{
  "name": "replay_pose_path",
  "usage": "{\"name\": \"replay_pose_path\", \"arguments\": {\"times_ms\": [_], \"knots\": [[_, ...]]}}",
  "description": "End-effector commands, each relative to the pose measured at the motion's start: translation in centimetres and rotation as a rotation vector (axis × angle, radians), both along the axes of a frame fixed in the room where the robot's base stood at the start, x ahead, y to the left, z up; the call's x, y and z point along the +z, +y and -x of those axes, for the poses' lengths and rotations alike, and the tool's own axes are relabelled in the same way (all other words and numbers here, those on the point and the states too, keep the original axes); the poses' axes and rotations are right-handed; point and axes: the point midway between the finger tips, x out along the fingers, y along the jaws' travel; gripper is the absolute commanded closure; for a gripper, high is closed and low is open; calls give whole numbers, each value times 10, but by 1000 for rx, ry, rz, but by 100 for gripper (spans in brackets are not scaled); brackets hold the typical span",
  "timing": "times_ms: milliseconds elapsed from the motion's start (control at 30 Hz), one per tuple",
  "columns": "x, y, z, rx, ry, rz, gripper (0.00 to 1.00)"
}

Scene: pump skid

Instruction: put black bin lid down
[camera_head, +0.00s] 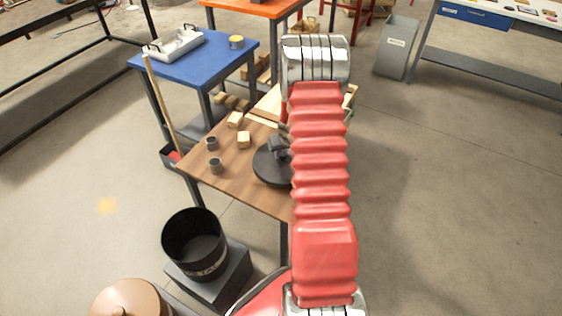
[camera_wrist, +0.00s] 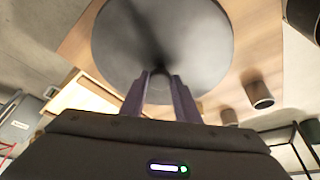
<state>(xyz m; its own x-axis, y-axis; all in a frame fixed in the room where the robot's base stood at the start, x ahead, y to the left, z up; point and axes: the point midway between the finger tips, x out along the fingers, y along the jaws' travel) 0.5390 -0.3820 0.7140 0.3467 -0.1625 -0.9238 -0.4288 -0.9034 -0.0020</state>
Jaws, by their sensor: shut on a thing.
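The black bin lid (camera_head: 268,168) is a dark round disc at the brown wooden table (camera_head: 240,184), partly hidden behind my red arm in the head view. In the wrist view the lid (camera_wrist: 195,45) fills the upper middle. My gripper (camera_wrist: 160,82) is shut on the lid's central knob, which is mostly hidden between the fingers. In the head view only part of my gripper (camera_head: 279,143) shows, above the lid. I cannot tell whether the lid touches the table. The open black bin (camera_head: 195,246) stands on a dark block, left of the table's near corner.
Two dark cups (camera_head: 216,166) and two wooden blocks (camera_head: 243,140) stand on the table, left of and behind the lid. A blue table (camera_head: 215,63) with a white tray (camera_head: 176,45) is farther back. The floor (camera_head: 430,210) at right is clear.

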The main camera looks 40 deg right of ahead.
Motion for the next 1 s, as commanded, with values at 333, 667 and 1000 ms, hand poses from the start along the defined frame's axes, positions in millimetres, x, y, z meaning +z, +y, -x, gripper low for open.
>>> {"name": "replay_pose_path", "arguments": {"times_ms": [333,667,1000], "knots": [[-30,1,0,-1,0,-2,100],[-40,0,0,0,0,1,100],[-41,1,0,0,1,0,66]]}}
